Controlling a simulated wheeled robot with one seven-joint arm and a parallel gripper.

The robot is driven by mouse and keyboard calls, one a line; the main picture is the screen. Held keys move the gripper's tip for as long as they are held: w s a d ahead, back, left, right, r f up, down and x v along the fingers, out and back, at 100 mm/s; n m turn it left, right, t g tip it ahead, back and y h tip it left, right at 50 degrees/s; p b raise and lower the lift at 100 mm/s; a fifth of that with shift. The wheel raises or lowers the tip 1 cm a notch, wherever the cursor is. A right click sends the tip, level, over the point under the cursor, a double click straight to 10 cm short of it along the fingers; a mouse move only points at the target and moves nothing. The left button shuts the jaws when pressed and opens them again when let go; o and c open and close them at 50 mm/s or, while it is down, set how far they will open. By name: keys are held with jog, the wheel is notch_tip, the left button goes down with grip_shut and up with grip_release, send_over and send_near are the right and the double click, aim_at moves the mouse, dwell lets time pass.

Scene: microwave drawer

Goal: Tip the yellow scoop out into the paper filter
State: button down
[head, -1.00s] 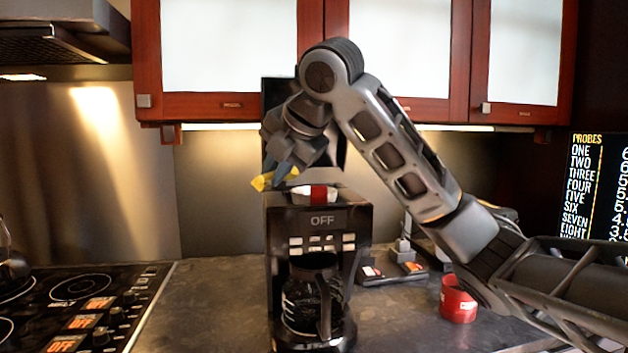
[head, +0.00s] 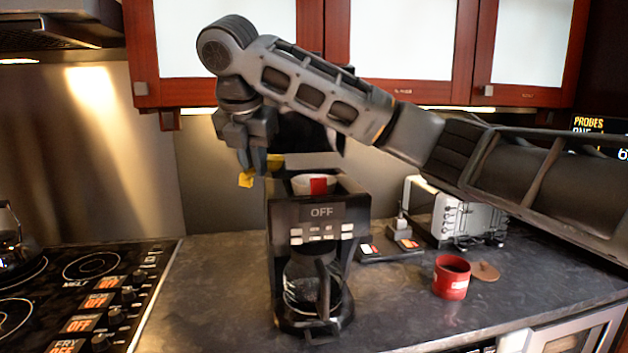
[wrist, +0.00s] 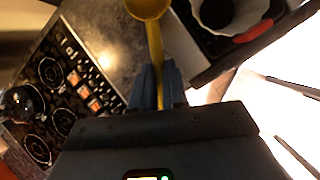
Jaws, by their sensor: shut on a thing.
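My gripper (wrist: 158,88) is shut on the handle of the yellow scoop (wrist: 155,45). The scoop's round bowl is at the top edge of the wrist view, partly cut off; I cannot tell what it holds. In the head view, my gripper (head: 257,165) and the scoop (head: 246,180) are just left of the coffee maker's top, apart from the filter. The white paper filter (head: 303,186) sits in the open top of the coffee maker, behind a red tab. The wrist view shows the filter (wrist: 207,12) right of the scoop, with something dark inside.
The black coffee maker (head: 283,215) stands on the dark counter (head: 205,290) with its glass carafe (head: 315,290) in it. A red mug (head: 451,279), a brown disc (head: 485,271) and a toaster (head: 460,215) are to the right. The stove (head: 90,290) is left.

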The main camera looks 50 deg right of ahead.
jog(key=shift+r, duration=2)
jog(key=shift+a, duration=0.1)
